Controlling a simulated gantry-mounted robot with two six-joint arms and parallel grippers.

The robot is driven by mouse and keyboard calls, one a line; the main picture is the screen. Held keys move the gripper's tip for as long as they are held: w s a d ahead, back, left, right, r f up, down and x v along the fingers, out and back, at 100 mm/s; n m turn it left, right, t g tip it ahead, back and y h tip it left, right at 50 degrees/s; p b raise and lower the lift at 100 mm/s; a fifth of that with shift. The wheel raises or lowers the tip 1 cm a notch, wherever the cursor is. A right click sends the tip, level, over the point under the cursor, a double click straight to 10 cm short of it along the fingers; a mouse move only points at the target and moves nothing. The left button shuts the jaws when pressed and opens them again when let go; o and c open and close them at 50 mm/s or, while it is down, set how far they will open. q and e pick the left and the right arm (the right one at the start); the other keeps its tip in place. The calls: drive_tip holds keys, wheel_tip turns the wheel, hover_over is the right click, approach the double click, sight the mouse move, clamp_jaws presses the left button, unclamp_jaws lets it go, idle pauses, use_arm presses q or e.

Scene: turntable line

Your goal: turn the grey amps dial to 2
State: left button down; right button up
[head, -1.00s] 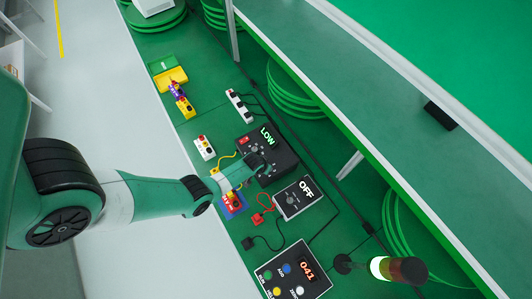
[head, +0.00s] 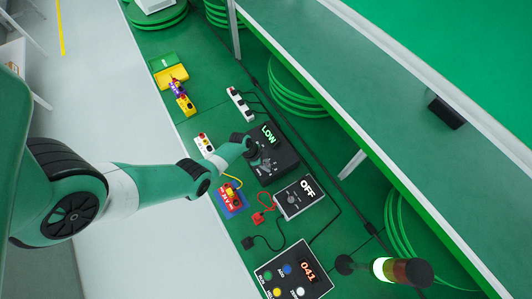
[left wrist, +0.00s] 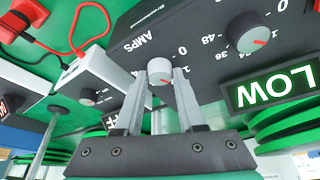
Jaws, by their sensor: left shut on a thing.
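A black box (head: 284,158) with a green LOW display (head: 268,133) stands on the green bench. In the left wrist view its face (left wrist: 195,20) carries a light grey dial (left wrist: 159,66) beside the AMPS label, with a red pointer mark on it. My left gripper (head: 260,161) is at this box; in the left wrist view its two fingers (left wrist: 160,78) are shut on the grey dial, one on each side. A second knob (left wrist: 248,32) with a red mark sits on the same face, among larger numbers. My right gripper is not in view.
A grey box with an OFF display (head: 297,197) stands close by, with a red clip lead (head: 264,208). A panel of coloured buttons (head: 293,272) is nearer me. A white power strip (head: 240,104) and a yellow tray (head: 172,77) lie farther back. A shelf runs along the right.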

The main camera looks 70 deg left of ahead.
use_arm(q)
drive_tip(key=m, duration=0.2)
drive_tip(key=shift+a+f+m+g+h, duration=0.1)
drive_tip(key=shift+a+m+g+h, duration=0.05)
drive_tip(key=shift+m+g+h, duration=0.2)
drive_tip(key=shift+m+h+b, duration=0.45)
drive_tip(key=shift+m, duration=0.8)
drive_tip(key=shift+w+m+g, duration=0.1)
drive_tip(key=shift+m+g, duration=0.15)
drive_tip(key=shift+m, duration=0.05)
drive_tip(key=c, duration=0.5)
unclamp_jaws()
